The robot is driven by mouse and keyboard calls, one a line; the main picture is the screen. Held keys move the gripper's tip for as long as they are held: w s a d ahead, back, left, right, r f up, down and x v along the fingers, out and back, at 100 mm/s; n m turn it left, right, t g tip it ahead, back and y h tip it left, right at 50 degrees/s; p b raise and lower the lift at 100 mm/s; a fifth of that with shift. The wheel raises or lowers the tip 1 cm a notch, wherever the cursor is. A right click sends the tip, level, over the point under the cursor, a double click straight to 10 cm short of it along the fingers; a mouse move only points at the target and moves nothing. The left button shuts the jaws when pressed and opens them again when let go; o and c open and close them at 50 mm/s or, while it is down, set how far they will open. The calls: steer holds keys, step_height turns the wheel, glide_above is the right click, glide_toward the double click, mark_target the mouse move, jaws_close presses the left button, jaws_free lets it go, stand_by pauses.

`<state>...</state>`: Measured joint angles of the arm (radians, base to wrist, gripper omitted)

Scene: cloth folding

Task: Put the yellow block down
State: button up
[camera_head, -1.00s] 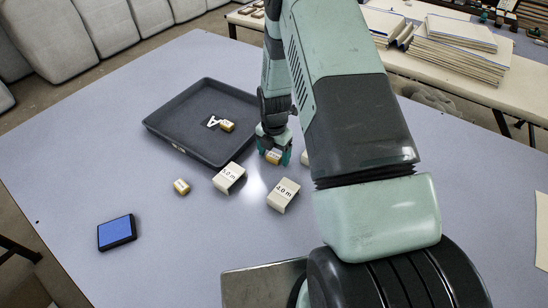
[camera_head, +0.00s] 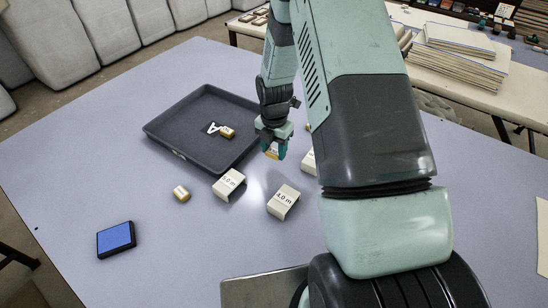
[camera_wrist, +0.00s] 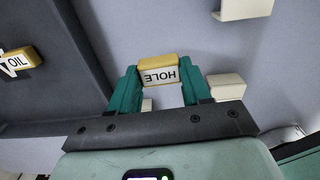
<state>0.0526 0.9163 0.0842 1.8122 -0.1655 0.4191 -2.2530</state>
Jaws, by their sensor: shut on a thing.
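My gripper (camera_head: 272,149) is shut on a yellow block (camera_head: 270,154) just right of the dark tray, over the table. In the wrist view the held yellow block (camera_wrist: 158,66) sits between the teal fingertips (camera_wrist: 158,84), and its white face reads HOLE upside down. A second yellow block (camera_head: 227,132) lies in the tray beside a white letter A; in the wrist view this block (camera_wrist: 22,58) reads OIL. A third yellow block (camera_head: 181,194) lies on the table left of the white pieces. The gap under the held block is hard to judge.
The dark tray (camera_head: 164,141) has low walls. White pieces marked 5.0 m (camera_head: 229,184) and 4.0 m (camera_head: 283,202) stand in front of my gripper; another white piece (camera_head: 308,161) is partly behind my arm. A blue pad (camera_head: 116,239) lies front left. The left tabletop is mostly clear.

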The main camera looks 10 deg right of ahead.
step_height(320, 180, up, 5)
steer(key=shift+f, duration=0.15)
steer(key=shift+r+m, duration=0.4)
steer(key=shift+r, duration=0.1)
steer(key=s+r+m, duration=0.3)
steer(key=r+m, duration=0.9)
steer(key=m, duration=0.1)
steer(key=s+r+m, duration=0.4)
steer(key=r+m, duration=0.7)
steer(key=m, duration=1.2)
glide_above(296, 178)
step_height(296, 178, down, 24)
step_height(296, 178, down, 6)
steer(key=shift+s+r, duration=0.1)
steer(key=shift+r, duration=0.15)
steer(key=shift+f, duration=2.05)
